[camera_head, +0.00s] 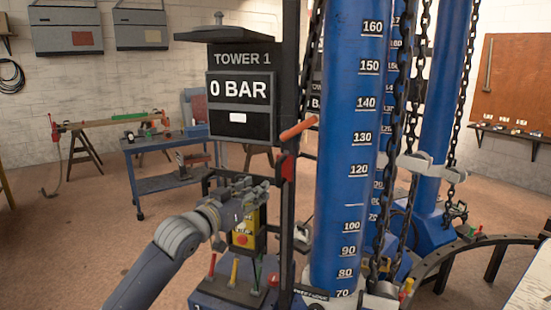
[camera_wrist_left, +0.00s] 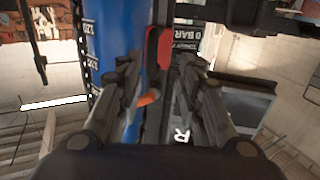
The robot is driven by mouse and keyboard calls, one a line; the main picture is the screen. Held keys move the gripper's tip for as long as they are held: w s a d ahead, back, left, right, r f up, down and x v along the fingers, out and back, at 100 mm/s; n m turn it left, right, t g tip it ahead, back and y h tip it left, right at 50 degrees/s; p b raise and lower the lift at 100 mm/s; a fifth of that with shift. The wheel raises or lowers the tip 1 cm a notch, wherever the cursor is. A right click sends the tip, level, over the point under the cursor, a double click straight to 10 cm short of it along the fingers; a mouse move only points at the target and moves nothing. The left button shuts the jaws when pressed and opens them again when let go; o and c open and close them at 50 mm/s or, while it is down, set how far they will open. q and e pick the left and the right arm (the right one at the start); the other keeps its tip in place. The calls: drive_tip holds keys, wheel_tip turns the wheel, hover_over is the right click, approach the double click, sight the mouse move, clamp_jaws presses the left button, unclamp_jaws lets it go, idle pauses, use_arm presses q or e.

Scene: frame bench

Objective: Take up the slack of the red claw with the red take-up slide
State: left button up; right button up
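A red slide-like piece (camera_head: 287,167) sits on the dark upright post beside the blue tower, below an orange lever handle (camera_head: 298,129). In the left wrist view the red piece (camera_wrist_left: 164,48) and the orange handle end (camera_wrist_left: 149,98) appear between my fingers in line of sight. My left gripper (camera_head: 255,187) is in front of the panel, left of the post and lower than the orange handle. In the wrist view its fingers (camera_wrist_left: 160,72) are apart, with nothing gripped. I cannot make out a red claw for certain. My right gripper is not in view.
The blue tower (camera_head: 345,200) with its printed scale and hanging chains (camera_head: 392,130) stands right of the post. Small coloured levers (camera_head: 234,270) rise from the blue base below my gripper. A "0 BAR" sign (camera_head: 240,92) hangs above. Open floor (camera_head: 90,230) lies left.

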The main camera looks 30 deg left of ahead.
sight(276, 172)
use_arm(q)
drive_tip(key=w+p, duration=0.1)
drive_tip(key=w, duration=0.2)
drive_tip(key=w+r+p, duration=0.1)
drive_tip(key=w, duration=0.1)
drive_tip(key=w+r+p, duration=0.1)
drive_tip(key=w, duration=0.2)
drive_tip(key=shift+w+d+r+p, duration=0.1)
drive_tip(key=shift+w+d+p, duration=0.2)
drive_tip(key=shift+w+p, duration=0.05)
drive_tip(key=shift+w+d+p, duration=0.1)
drive_tip(key=shift+w+p, duration=0.2)
drive_tip(key=shift+w, duration=0.65)
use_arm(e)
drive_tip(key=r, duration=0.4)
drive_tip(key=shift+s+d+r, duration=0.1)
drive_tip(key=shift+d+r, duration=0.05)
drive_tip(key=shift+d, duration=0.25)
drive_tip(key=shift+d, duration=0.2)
use_arm(q)
clamp_jaws()
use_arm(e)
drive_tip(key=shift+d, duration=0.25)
